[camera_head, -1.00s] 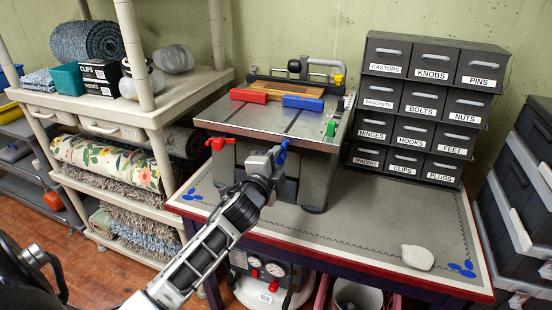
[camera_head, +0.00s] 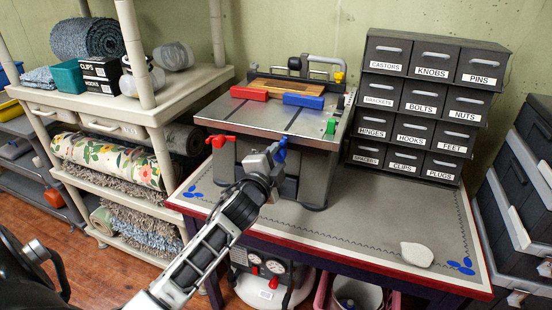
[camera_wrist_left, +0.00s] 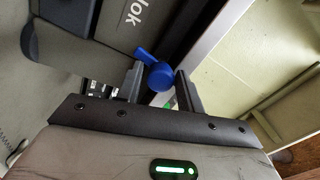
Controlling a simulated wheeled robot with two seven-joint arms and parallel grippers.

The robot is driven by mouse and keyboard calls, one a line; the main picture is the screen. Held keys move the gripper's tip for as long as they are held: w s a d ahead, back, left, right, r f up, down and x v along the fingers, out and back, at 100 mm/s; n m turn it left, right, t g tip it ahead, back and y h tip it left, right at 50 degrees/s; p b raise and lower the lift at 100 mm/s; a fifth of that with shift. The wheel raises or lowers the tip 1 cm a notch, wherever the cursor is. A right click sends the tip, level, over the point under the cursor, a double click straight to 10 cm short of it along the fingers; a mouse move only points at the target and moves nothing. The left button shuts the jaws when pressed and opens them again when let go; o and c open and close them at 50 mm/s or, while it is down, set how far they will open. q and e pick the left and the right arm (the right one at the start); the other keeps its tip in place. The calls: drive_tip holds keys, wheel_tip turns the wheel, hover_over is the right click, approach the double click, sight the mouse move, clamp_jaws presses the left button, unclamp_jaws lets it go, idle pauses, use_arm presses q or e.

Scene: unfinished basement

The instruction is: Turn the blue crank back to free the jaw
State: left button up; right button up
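The blue crank (camera_head: 281,151) is on the front of a grey bench machine (camera_head: 262,119). A red jaw block (camera_head: 248,94) and a blue jaw block (camera_head: 303,101) lie on its top in front of a wooden piece (camera_head: 291,90). My left gripper (camera_head: 270,157) is at the blue crank. In the left wrist view the blue crank (camera_wrist_left: 158,75) sits between my two finger tips (camera_wrist_left: 160,82); the fingers stand apart on either side, and I see no clear grip. My right gripper is not in view.
A red crank (camera_head: 220,141) is left of the blue one, and a green knob (camera_head: 331,127) is on the right side. Labelled drawers (camera_head: 420,105) stand right of the machine. A pale stone (camera_head: 416,254) lies on the otherwise clear workbench front.

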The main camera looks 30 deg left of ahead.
use_arm(q)
drive_tip(key=b+v, duration=0.1)
drive_tip(key=v, duration=1.5)
drive_tip(key=shift+b, duration=0.35)
